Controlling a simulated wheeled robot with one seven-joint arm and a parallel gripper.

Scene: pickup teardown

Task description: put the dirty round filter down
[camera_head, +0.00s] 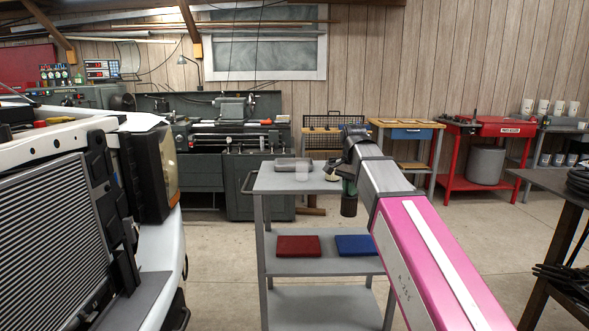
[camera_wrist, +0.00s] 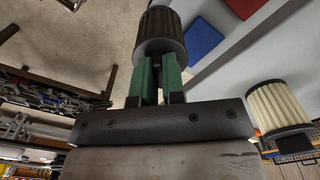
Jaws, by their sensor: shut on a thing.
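The dirty round filter (camera_head: 349,206) is a dark, ribbed cylinder. In the wrist view it (camera_wrist: 160,34) sits at the tips of my green fingers. My gripper (camera_head: 349,185) is shut on it. The filter hangs in the air at the right side of the grey cart (camera_head: 263,182), with its lower end below the level of the cart's top. A cream pleated filter (camera_wrist: 278,107) with dark ends stands apart, to the right of my gripper in the wrist view. In the head view my arm hides part of the cart's right side.
The cart's middle shelf holds a red pad (camera_head: 298,246) and a blue pad (camera_head: 356,245). The pickup's front (camera_head: 60,215) stands at left. Open floor lies right of the cart.

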